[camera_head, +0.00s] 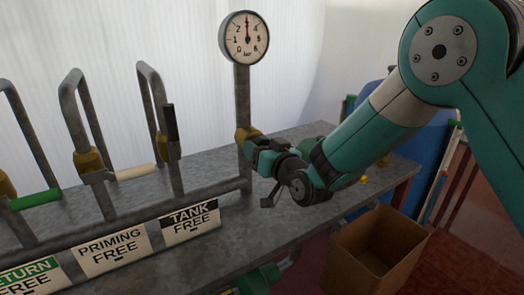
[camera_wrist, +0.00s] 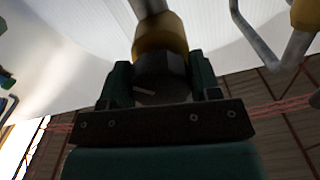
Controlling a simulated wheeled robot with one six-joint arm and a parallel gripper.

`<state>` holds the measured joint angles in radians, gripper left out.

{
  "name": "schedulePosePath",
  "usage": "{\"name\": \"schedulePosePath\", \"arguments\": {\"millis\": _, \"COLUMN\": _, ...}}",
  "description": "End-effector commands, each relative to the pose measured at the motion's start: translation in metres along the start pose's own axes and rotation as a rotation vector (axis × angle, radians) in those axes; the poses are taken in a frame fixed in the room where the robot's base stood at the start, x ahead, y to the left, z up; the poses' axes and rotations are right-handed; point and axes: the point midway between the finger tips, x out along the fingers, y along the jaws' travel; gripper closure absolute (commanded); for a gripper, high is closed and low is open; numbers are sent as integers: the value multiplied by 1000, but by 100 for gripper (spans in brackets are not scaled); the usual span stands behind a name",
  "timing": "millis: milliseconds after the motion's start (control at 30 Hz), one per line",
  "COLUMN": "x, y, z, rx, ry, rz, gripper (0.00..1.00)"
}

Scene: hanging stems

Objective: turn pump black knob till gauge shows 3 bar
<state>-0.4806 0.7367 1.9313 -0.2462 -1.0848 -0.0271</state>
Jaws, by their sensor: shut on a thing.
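The pressure gauge (camera_head: 245,38) has a white round face and stands on a grey pipe in the head view. Its red needle points straight up, between the marks 2 and 4; the small print is hard to read. The black knob (camera_wrist: 160,72) sits below a yellow fitting (camera_wrist: 162,35) in the wrist view and bears a pale line on its face. My gripper (camera_wrist: 160,84) is shut on the knob, one finger on each side. In the head view my gripper (camera_head: 262,155) is at the yellow fitting at the pipe's foot and hides the knob.
Bent grey pipes with yellow fittings stand to the left, with a green, a pale and a black handle (camera_head: 171,122). Signs reading RETURN, PRIMING and TANK FREE (camera_head: 190,221) line the bench (camera_head: 290,215). A cardboard box (camera_head: 375,255) stands at the lower right.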

Motion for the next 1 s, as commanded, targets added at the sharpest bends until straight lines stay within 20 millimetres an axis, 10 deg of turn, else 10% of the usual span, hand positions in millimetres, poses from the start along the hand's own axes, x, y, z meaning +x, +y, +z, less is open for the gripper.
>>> {"name": "schedulePosePath", "arguments": {"millis": 100, "x": 0, "y": 1, "z": 0, "rx": -2, "ry": 0, "rz": 2, "gripper": 67}}
{"name": "schedulePosePath", "arguments": {"millis": 133, "x": 0, "y": 1, "z": 0, "rx": -2, "ry": 0, "rz": 2, "gripper": 41}}
{"name": "schedulePosePath", "arguments": {"millis": 233, "x": 0, "y": 1, "z": 0, "rx": -3, "ry": 0, "rz": 2, "gripper": 18}}
{"name": "schedulePosePath", "arguments": {"millis": 667, "x": -12, "y": 1, "z": 2, "rx": -3, "ry": -1, "rz": 1, "gripper": 18}}
{"name": "schedulePosePath", "arguments": {"millis": 1000, "x": -93, "y": 3, "z": 8, "rx": -2, "ry": 2, "rz": 4, "gripper": 18}}
